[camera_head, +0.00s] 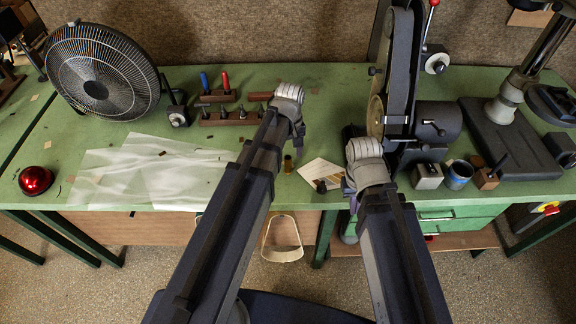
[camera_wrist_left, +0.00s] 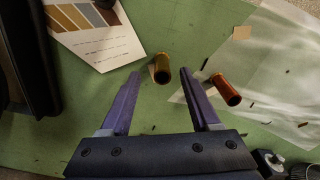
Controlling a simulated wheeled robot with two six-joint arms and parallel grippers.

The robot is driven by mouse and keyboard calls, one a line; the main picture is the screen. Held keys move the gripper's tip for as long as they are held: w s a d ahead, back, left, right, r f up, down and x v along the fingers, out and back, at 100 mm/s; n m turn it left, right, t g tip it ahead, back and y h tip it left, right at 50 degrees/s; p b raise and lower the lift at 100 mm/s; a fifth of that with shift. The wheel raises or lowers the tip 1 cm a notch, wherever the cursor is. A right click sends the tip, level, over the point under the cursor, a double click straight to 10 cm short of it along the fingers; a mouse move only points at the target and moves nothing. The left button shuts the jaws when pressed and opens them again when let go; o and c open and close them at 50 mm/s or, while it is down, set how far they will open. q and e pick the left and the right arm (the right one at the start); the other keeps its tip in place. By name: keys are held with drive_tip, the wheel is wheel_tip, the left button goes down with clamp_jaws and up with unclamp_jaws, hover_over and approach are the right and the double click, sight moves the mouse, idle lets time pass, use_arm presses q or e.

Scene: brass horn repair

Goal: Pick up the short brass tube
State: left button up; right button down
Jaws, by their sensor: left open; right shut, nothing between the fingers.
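In the head view the brass tube (camera_head: 288,163) shows just right of my left forearm, and my left fingers are hidden behind the wrist. A copper-red tube (camera_wrist_left: 224,90) lies to the right of the fingers. My right gripper (camera_head: 348,187) is mostly hidden by its wrist; it is shut and empty near the bench's front edge.
A printed card (camera_head: 322,172) lies close to the brass tube. Translucent sheets (camera_head: 135,170) cover the bench left of it. A belt grinder (camera_head: 400,75) stands behind my right wrist. A wooden tool rack (camera_head: 230,117), fan (camera_head: 100,75) and red dome (camera_head: 36,180) stand left.

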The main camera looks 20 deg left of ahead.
sight(288, 165)
use_arm(q)
drive_tip(key=shift+w+a+f+b, duration=0.1)
drive_tip(key=shift+a+f+b, duration=0.05)
drive_tip(key=shift+f+b, duration=1.6)
drive_tip(key=shift+w+a+f+b, duration=0.1)
drive_tip(key=shift+a+f+b, duration=0.05)
drive_tip(key=shift+f+b, duration=1.6)
drive_tip(key=shift+f, duration=0.1)
drive_tip(key=shift+p, duration=0.3)
clamp_jaws()
